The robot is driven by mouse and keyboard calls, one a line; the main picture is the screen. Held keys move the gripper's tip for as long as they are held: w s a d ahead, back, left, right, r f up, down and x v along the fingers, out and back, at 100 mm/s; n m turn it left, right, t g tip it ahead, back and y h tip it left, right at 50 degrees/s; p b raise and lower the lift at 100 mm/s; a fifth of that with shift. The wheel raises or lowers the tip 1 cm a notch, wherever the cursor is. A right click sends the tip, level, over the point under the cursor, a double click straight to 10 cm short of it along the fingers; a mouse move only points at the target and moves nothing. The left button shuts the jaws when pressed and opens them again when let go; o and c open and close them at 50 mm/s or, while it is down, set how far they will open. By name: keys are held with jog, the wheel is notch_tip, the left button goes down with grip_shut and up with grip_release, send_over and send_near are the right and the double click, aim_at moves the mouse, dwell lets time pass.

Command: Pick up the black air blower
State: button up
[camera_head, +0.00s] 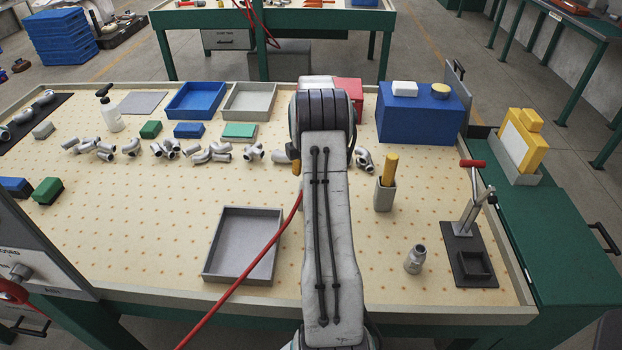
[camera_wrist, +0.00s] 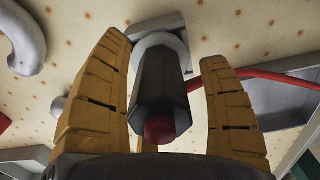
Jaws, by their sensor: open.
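A black, faceted body with a red rounded end, apparently the air blower (camera_wrist: 160,90), stands between the two yellow fingers of my gripper (camera_wrist: 164,50) in the wrist view. A pale grey collar shows at its far end. The fingers are open, with a gap on each side of the black body. In the head view my arm hides the blower and most of my gripper; only a bit of one yellow finger (camera_head: 296,167) shows.
Metal pipe fittings (camera_head: 210,152) lie in a row across the pegboard table. A grey tray (camera_head: 243,245) is left of my arm, with a red hose (camera_head: 240,280) crossing it. A grey holder (camera_head: 384,195) and a clamp fixture (camera_head: 470,240) stand to the right.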

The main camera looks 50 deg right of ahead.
jog(key=c, duration=1.3)
